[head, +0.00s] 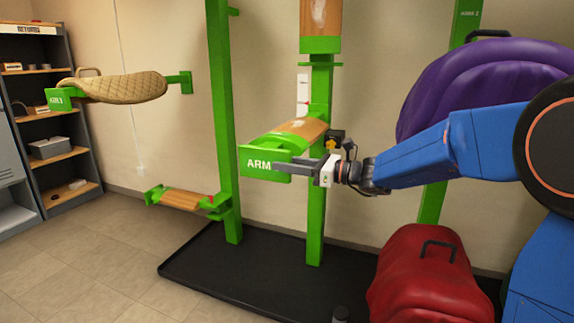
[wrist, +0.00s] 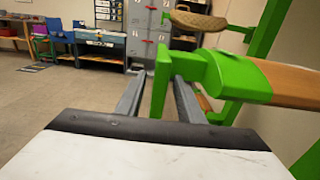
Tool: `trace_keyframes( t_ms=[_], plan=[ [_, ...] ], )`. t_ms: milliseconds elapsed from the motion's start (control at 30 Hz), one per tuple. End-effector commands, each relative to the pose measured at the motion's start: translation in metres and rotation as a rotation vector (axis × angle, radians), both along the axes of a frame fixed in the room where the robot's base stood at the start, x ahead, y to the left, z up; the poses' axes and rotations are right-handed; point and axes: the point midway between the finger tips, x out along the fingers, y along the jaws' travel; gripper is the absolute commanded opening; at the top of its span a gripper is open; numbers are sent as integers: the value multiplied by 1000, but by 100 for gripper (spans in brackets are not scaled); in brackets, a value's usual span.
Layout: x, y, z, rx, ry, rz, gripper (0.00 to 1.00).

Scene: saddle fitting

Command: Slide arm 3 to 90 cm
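A green arm end plate (head: 265,163) lettered "ARM", its number hidden by my gripper, fronts a wood-topped arm (head: 295,132) on the middle green post (head: 318,200). My gripper (head: 275,166) is at this plate. In the wrist view the fingers (wrist: 160,88) stand apart with the green plate (wrist: 161,90) between them; a gap shows beside the left finger. The wood-topped arm (wrist: 285,82) runs off to the right. Another arm plate (head: 59,99), its small label hard to read, carries a quilted tan saddle pad (head: 120,87) at the left. No height scale is readable.
A lower wood-topped arm (head: 182,199) juts from the left green post (head: 224,120). A purple saddle (head: 480,85) and a red saddle (head: 425,275) stand at the right. A black base tray (head: 240,275) lies below. Shelves (head: 55,120) stand far left; floor between is clear.

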Motion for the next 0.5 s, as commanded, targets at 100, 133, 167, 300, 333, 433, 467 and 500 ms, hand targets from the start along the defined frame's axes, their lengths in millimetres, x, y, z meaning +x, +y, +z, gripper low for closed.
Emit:
trace_keyframes(
  t_ms=[100, 133, 167, 300, 333, 433, 467, 500],
  plan=[
    [0, 0, 0, 0, 0, 0, 34],
    [0, 0, 0, 0, 0, 0, 34],
    [0, 0, 0, 0, 0, 0, 30],
    [0, 0, 0, 0, 0, 0, 0],
    [0, 0, 0, 0, 0, 0, 0],
    [0, 0, 0, 0, 0, 0, 0],
    [0, 0, -1, 0, 0, 0, 0],
    [0, 0, -4, -1, 1, 1, 0]
  ],
)
